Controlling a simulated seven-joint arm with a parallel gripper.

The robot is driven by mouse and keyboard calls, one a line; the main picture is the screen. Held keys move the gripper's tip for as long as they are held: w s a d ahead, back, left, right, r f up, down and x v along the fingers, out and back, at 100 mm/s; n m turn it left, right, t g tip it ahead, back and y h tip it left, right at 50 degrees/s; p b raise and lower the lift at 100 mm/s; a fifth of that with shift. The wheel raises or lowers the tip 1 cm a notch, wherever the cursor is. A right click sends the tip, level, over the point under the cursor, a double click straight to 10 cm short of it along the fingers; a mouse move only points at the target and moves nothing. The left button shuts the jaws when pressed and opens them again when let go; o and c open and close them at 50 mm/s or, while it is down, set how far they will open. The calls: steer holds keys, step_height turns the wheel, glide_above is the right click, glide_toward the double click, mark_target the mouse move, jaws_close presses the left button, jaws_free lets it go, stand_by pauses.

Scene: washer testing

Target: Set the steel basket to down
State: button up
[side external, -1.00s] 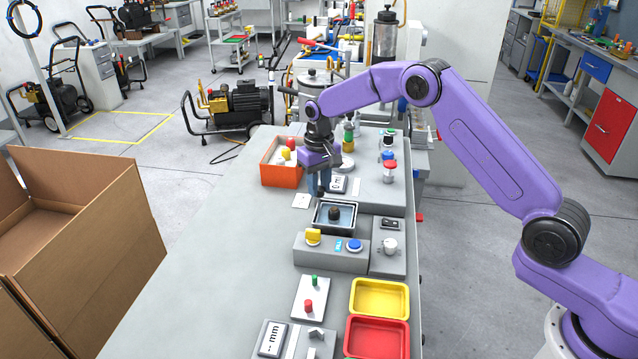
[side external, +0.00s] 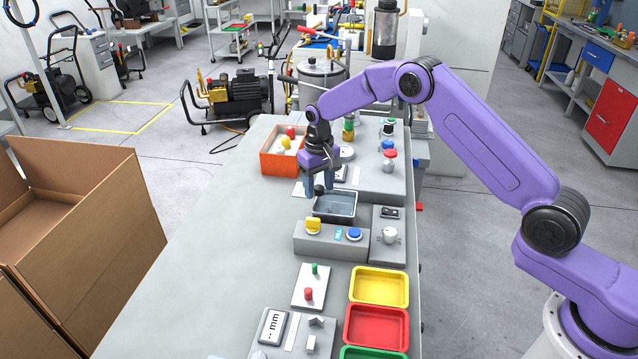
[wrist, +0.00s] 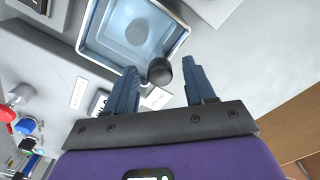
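A square metal-rimmed basin (side external: 351,207) holds pale blue-grey liquid or a shiny floor. It also shows in the wrist view (wrist: 97,42), with a round dark patch at the bottom. I cannot make out a separate steel basket inside it. A dark round knob (side external: 319,189) shows at the basin's back left corner; it also shows in the wrist view (wrist: 159,71). My gripper (side external: 321,188) points down there, its blue fingers on either side of the knob. In the wrist view, gaps show between the knob and both fingers. What bears the knob is hidden.
A control box with a yellow knob (side external: 313,227) and blue button (side external: 354,234) stands in front of the basin. An orange bin (side external: 276,163) stands behind left. A yellow tray (side external: 379,287) and red tray (side external: 376,328) lie nearer. The bench's left side is clear.

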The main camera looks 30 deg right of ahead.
steer(key=shift+r, duration=0.1)
step_height(320, 180, up, 17)
steer(key=shift+r, duration=0.15)
stand_by(0.4)
